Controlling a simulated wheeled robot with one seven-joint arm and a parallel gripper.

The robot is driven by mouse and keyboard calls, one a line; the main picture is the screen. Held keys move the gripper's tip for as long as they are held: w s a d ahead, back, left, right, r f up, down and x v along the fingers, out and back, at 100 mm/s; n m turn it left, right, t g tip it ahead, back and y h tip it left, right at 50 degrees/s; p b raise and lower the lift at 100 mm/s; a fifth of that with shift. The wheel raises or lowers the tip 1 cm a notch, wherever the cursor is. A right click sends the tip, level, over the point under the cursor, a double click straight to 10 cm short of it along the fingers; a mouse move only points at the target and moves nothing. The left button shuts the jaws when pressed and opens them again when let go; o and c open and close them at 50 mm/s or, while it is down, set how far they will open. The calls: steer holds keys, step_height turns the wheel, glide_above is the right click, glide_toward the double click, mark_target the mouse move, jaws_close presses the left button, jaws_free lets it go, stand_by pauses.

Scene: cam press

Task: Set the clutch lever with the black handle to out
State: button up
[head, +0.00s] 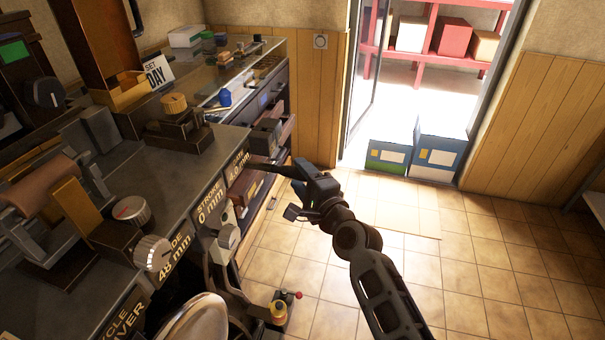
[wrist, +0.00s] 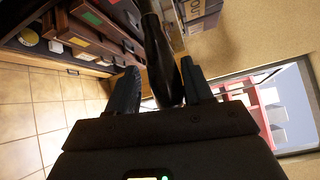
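The clutch lever's black handle (head: 262,166) sticks out from the front of the bench, beside the gate label, in the head view. In the wrist view the dark tapered handle (wrist: 160,62) runs between my two fingers. My gripper (head: 291,172) is at the handle's free end, and its fingers (wrist: 160,88) stand on either side of it. A gap shows between the left finger and the handle; the right finger overlaps or touches it. The gripper looks open around the handle. The lever's pivot and any in or out marking are not clear.
The bench front (head: 150,290) carries labels and knobs, with a white knob (head: 152,252) nearest. A small red-tipped lever (head: 298,295) stands below. Open drawers (head: 272,135) jut out behind my gripper. Tiled floor (head: 480,270) to the right is clear; boxes (head: 437,148) stand by the doorway.

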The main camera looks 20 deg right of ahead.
steer(key=shift+o, duration=1.1)
steer(key=shift+r, duration=0.1)
steer(key=s+d+p, duration=0.1)
steer(key=s, duration=0.6)
steer(key=shift+s, duration=0.35)
